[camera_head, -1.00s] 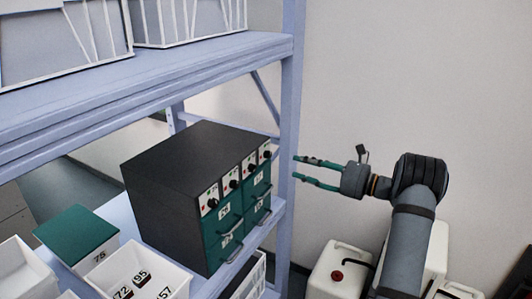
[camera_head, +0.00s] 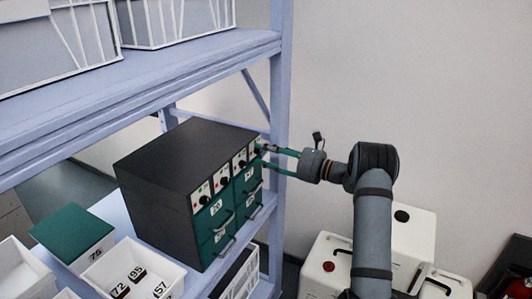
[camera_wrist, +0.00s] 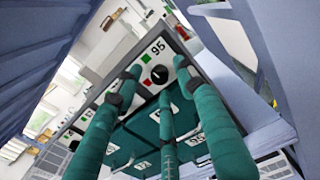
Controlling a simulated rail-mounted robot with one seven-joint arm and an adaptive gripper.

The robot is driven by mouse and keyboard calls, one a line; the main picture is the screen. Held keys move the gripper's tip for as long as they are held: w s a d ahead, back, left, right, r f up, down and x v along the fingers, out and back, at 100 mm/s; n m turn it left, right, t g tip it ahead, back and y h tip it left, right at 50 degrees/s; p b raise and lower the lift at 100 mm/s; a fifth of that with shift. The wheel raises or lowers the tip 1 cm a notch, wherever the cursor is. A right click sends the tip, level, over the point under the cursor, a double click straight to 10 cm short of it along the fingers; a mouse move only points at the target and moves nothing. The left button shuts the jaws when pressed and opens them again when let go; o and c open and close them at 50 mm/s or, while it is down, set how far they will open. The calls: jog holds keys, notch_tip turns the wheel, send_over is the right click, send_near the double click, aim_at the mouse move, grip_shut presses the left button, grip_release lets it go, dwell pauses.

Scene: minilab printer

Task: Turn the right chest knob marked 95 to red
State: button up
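The dark chest (camera_head: 180,160) with green drawers stands on the shelf, with a row of knobs on its front top edge. In the wrist view, a black knob (camera_wrist: 160,75) sits on a white panel marked 95 (camera_wrist: 157,46), with a green square and a red square beside it. Its exact pointer direction is hard to tell. My gripper (camera_head: 260,154) is at the chest's far right end; it also shows in the wrist view (camera_wrist: 157,71). Its green fingers are spread, with tips around the knob; contact is not clear. The head view does not show the 95 legibly.
The shelf's upright post (camera_head: 280,120) stands just behind my gripper, and the upper shelf (camera_head: 150,85) runs above the chest. A white bin (camera_head: 150,292) with numbered items and a green-lidded box (camera_head: 72,232) stand left of the chest. White containers (camera_head: 325,262) are below my arm.

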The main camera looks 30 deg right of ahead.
jog(key=shift+c, duration=1)
jog(key=c, duration=0.8)
jog(key=shift+f+b, duration=0.15)
jog(key=shift+b, duration=0.3)
jog(key=shift+n+b, duration=9)
jog(key=shift+b, duration=3.75)
